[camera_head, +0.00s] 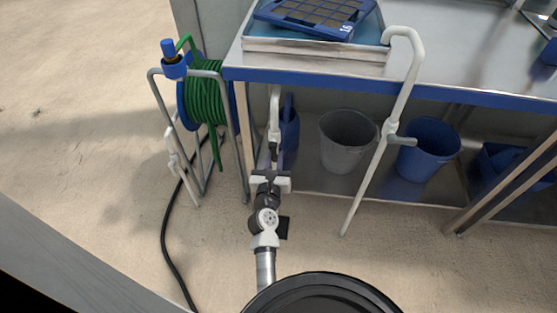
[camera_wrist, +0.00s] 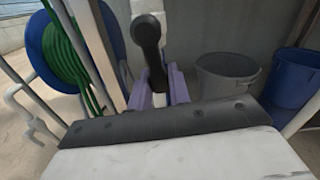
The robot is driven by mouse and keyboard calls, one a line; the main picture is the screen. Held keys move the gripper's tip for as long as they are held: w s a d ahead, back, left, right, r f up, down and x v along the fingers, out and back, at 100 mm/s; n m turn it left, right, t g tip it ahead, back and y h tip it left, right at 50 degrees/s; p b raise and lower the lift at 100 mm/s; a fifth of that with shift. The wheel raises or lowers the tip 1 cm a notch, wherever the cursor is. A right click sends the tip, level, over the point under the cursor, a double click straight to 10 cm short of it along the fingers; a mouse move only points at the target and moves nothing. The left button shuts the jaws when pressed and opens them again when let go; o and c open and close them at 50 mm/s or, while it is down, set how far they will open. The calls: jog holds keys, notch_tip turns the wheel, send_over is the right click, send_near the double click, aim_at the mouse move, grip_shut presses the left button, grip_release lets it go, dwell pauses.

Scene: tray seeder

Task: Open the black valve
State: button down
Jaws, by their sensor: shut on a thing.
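The black valve (camera_wrist: 149,42) shows in the wrist view as a dark lever with a rounded end, in front of a white upright pipe. In the head view the white pipe (camera_head: 275,104) stands by the left end of the table, and the valve is small and dark below it. My gripper (camera_wrist: 161,84) has its two purple-grey fingers on either side of the lever's lower part and is shut on it. In the head view my gripper (camera_head: 272,163) is small, and the contact is hard to make out.
A green hose reel (camera_head: 205,98) on a metal frame stands left. The steel table (camera_head: 460,75) carries a tray (camera_head: 315,50). Below it are a grey bucket (camera_head: 347,140) and a blue bucket (camera_head: 428,148). Another white pipe (camera_head: 368,185) stands right. A black cable (camera_head: 167,235) lies on the floor.

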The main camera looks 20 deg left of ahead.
jog(key=shift+a+m, duration=0.35)
jog(key=shift+m, duration=0.35)
jog(key=c, duration=1.3)
grip_release()
jog(key=shift+s, duration=0.2)
